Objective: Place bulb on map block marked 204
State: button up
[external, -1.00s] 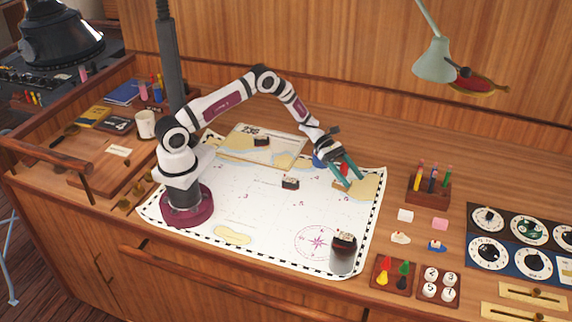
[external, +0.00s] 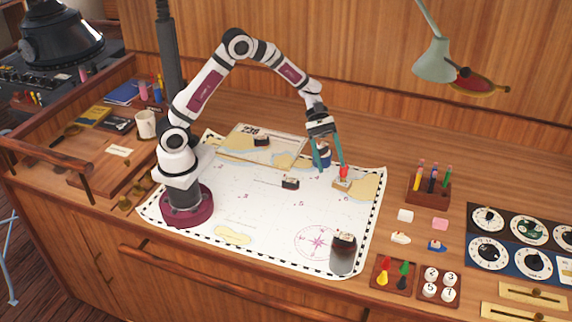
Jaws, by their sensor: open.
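A small red piece (external: 343,171), which looks like the bulb, stands upright on a small tan block (external: 341,184) at the right part of the map. I cannot read a number on that block. My gripper (external: 328,167) points down with its teal fingers spread apart and nothing visibly held. Its right finger is right next to the red piece, and I cannot tell whether they touch. Small dark blocks stand on the map at the middle (external: 290,183) and at the back (external: 261,141). No 204 is legible on any block.
A dark blue object (external: 323,156) stands behind my fingers. A pen rack (external: 429,194), small coloured pieces and dials lie to the right. The map's (external: 210,208) front middle is mostly clear.

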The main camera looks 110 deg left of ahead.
jog(key=s+d+r+m+g+y, duration=0.2)
jog(key=s+d+m+g, duration=0.1)
jog(key=s+d+m, duration=0.35)
jog(key=s+d+r+m+g+y, duration=0.1)
jog(key=s+d+r+m+g, duration=0.2)
jog(key=s+d+m, duration=0.35)
jog(key=s+a+m+y, duration=0.1)
jog(key=s+m+y, duration=0.6)
jog(key=s+m, duration=0.7)
jog(key=shift+s+a+f+g+y, duration=0.15)
jog(key=shift+s+a+g+y, duration=0.2)
jog(key=shift+s, duration=0.2)
